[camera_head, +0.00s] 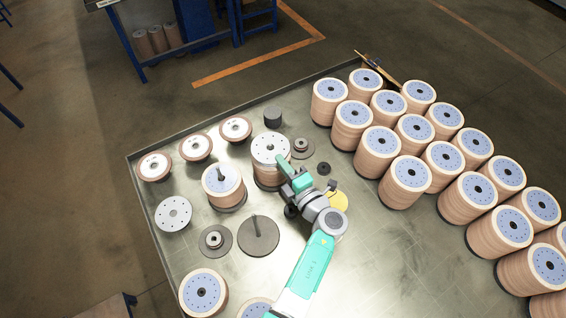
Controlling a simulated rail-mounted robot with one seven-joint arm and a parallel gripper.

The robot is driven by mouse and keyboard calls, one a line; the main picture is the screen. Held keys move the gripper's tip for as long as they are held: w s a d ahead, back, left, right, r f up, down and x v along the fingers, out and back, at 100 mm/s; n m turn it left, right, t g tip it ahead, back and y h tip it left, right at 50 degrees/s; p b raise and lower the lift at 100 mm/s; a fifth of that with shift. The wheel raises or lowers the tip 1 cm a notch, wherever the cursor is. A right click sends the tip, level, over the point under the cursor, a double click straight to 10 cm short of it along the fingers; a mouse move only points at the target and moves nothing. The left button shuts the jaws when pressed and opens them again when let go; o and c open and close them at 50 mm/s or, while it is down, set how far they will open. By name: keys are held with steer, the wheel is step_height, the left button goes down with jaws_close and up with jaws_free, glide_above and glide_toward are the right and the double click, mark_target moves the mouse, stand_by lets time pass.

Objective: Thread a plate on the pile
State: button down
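A pile of tan flap discs (267,176) stands near the back middle of the table. A pale grey plate (266,149) with small holes is at its top; I cannot tell whether it rests flat or is held. My gripper (283,161) is at the right edge of this plate, and its fingers are too small to tell open from shut. A second pile (226,197) stands to the left, with a dark spindle rising from its bluish top. Another pale grey plate (173,213) lies at the left of the table.
Rows of disc piles (405,182) fill the right side. Three white-topped discs (196,147) line the back left. A round base with an upright rod (258,236) and a flanged part (215,241) stand in front. The table has a raised rim (150,217).

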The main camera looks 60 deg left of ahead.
steer(key=shift+f, duration=0.2)
stand_by(0.3)
steer(key=shift+f+b, duration=0.95)
steer(key=c, duration=2.1)
jaws_free()
steer(key=shift+f, duration=0.1)
steer(key=o, duration=0.5)
steer(key=shift+f, duration=0.15)
steer(key=d, duration=0.7)
steer(key=shift+w+d+r+p, duration=0.2)
steer(key=shift+w+d+p, duration=0.1)
steer(key=shift+w+p, duration=0.1)
steer(key=shift+r, duration=0.1)
